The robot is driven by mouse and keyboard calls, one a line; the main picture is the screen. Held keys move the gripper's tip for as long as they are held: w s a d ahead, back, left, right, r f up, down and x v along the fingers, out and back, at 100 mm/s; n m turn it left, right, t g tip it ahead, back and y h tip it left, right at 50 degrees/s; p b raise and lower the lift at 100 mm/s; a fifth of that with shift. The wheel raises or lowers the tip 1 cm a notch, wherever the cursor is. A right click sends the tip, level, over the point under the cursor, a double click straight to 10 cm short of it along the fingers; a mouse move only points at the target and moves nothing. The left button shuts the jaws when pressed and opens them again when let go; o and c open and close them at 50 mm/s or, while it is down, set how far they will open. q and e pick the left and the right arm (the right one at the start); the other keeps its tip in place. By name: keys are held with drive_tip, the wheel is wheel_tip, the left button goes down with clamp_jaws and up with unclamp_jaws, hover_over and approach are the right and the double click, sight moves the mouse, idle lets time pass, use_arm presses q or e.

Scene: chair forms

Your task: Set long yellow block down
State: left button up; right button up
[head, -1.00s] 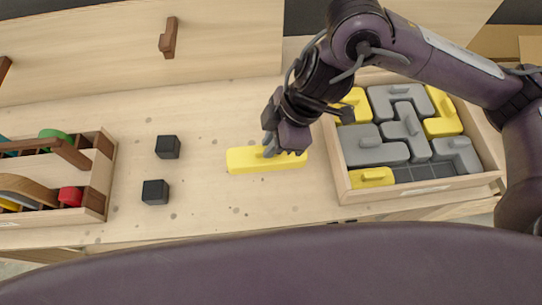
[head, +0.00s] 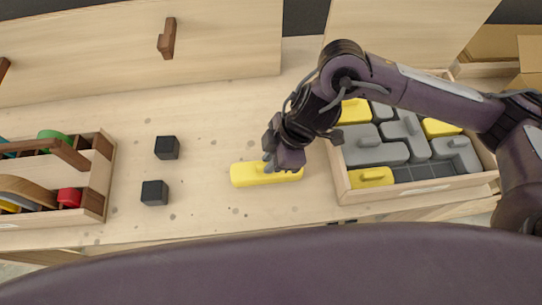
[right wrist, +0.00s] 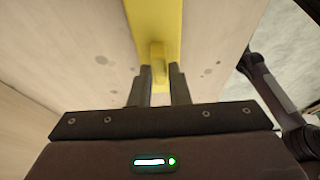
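The long yellow block (head: 248,176) lies level over the bare table, left of the puzzle tray, at or just above the tabletop; I cannot tell if it touches. My right gripper (head: 277,162) comes down on it from above. In the right wrist view, the gripper's two dark fingers (right wrist: 160,90) are on either side of the knob of the yellow block (right wrist: 158,25), closed on it. The fingers hide part of the block in the head view. My left gripper is not in view.
The wooden puzzle tray (head: 343,184) with grey and yellow blocks stands at the right, an empty grey strip at its front. Two black cubes (head: 167,147) (head: 154,193) stand at the left. A wooden box (head: 99,180) with coloured pieces is at the far left.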

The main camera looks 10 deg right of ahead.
drive_tip(key=o, duration=0.4)
drive_tip(key=shift+r, duration=0.1)
drive_tip(key=shift+r, duration=0.25)
drive_tip(key=v, duration=1.1)
drive_tip(key=shift+d+r, duration=0.25)
drive_tip(key=shift+r, duration=0.05)
drive_tip(key=shift+r+p, duration=0.1)
drive_tip(key=shift+p, duration=0.25)
